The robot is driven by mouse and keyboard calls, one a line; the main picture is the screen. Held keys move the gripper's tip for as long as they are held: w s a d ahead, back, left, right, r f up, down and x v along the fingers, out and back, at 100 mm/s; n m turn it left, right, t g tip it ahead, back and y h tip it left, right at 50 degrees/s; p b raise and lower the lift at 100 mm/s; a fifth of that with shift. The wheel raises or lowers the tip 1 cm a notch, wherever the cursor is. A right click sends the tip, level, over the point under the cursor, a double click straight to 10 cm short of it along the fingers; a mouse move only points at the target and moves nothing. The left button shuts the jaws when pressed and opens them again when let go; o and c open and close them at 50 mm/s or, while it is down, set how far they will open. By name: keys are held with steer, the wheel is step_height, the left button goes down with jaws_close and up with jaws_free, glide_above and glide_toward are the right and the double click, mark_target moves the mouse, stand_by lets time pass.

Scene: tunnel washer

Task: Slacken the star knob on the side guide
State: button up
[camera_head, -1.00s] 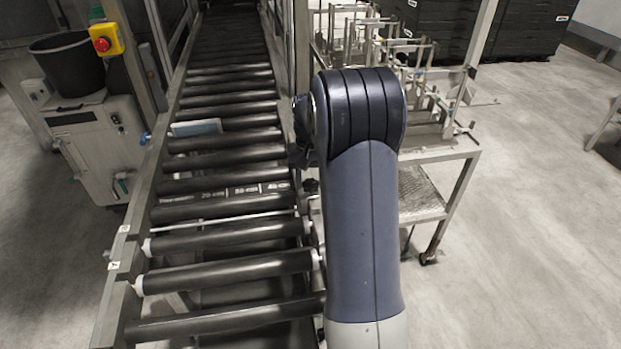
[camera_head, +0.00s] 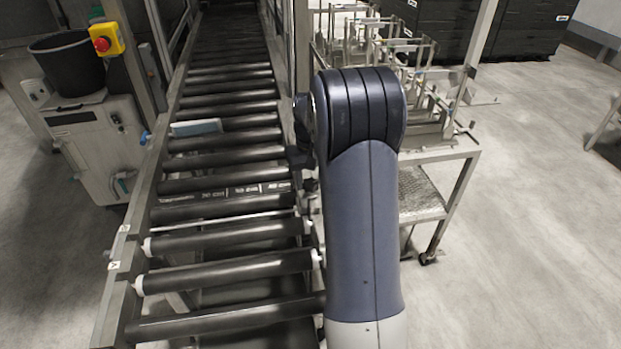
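My arm (camera_head: 362,220) rises through the middle of the view and bends away at a large dark joint (camera_head: 360,115). No gripper fingers can be made out; the arm hides what lies behind it. Dark shapes (camera_head: 300,135) show just left of the joint, at the right side of the roller conveyor; I cannot tell whether they are my wrist or a fitting. A small black knob-like part (camera_head: 310,185) sits below them by the conveyor's right rail. I cannot tell whether it is the star knob, and no side guide is clearly visible.
The roller conveyor (camera_head: 225,238) runs away from me on the left, with a pale blue block (camera_head: 196,127) on it. A metal rack cart (camera_head: 430,160) stands right of my arm. A red stop button (camera_head: 102,44) and black bin (camera_head: 68,66) are left. Floor at right is clear.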

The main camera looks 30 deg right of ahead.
mark_target(311, 183)
steer(key=o, duration=0.4)
steer(key=shift+r, duration=0.1)
step_height(311, 183, up, 11)
steer(key=shift+f+b, duration=0.15)
steer(key=shift+b, duration=0.35)
step_height(311, 183, down, 11)
steer(key=shift+p, duration=0.55)
stand_by(0.5)
